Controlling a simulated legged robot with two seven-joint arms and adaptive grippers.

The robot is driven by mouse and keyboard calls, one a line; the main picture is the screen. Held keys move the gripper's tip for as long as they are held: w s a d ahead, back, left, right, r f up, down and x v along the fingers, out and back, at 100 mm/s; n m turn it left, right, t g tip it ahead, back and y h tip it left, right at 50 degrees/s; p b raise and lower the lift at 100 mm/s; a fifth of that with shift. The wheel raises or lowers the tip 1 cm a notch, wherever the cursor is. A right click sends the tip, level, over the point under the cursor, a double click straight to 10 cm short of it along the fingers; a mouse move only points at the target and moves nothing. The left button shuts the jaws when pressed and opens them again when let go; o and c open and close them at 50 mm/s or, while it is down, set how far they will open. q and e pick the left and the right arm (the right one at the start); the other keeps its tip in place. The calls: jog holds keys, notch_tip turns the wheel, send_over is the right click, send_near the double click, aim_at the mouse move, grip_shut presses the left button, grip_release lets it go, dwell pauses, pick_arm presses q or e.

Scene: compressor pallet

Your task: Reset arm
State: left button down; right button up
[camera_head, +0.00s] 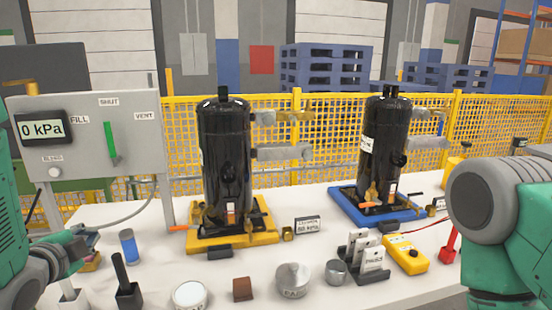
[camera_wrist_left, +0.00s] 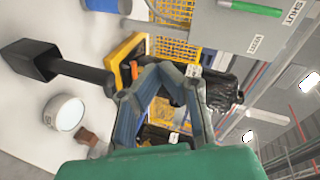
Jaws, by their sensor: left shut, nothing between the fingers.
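My left gripper (camera_head: 84,240) is at the left edge of the head view, low in front of the grey panel. In the left wrist view its fingers (camera_wrist_left: 166,72) come together at the tips, shut with nothing between them. My left arm is green with dark joints and is partly cut off by the frame. My green and grey right arm fills the right side of the head view; its gripper is out of view. A black compressor (camera_head: 226,160) stands upright on a yellow base (camera_head: 258,236). A second black compressor (camera_head: 384,150) stands on a blue base (camera_head: 345,208).
The grey panel (camera_head: 135,115) reads 0 kPa and has a green lever. A blue cylinder (camera_head: 129,247), black-handled tool (camera_head: 126,285), white round cap (camera_head: 189,295), brown block (camera_head: 242,289) and yellow meter (camera_head: 407,256) crowd the table front. Yellow mesh fencing (camera_head: 180,150) stands behind.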

pick_arm(q)
jog(key=s+d+f+n+g, duration=0.35)
jog(key=s+f, duration=0.35)
jog(key=f, duration=0.4)
jog(key=s+d+f+n+g, duration=0.35)
jog(key=s+f, duration=0.35)
jog(key=f, duration=0.3)
jog(key=s+d+f+n+g, duration=0.2)
jog(key=s+f, duration=0.3)
jog(key=s, duration=0.4)
jog(key=s+d+f+n+g+h, duration=0.1)
jog(key=s+d+f+n+g, duration=0.1)
jog(key=s+f+g, duration=0.3)
jog(key=s+n, duration=0.1)
jog(key=s, duration=0.3)
jog(key=shift+s+n+h, duration=0.3)
jog(key=shift+s, duration=0.1)
jog(key=shift+d, duration=0.15)
jog(key=shift+d+r, duration=0.15)
jog(key=shift+d, duration=0.1)
jog(key=shift+a, duration=0.25)
jog(key=shift+d, duration=0.1)
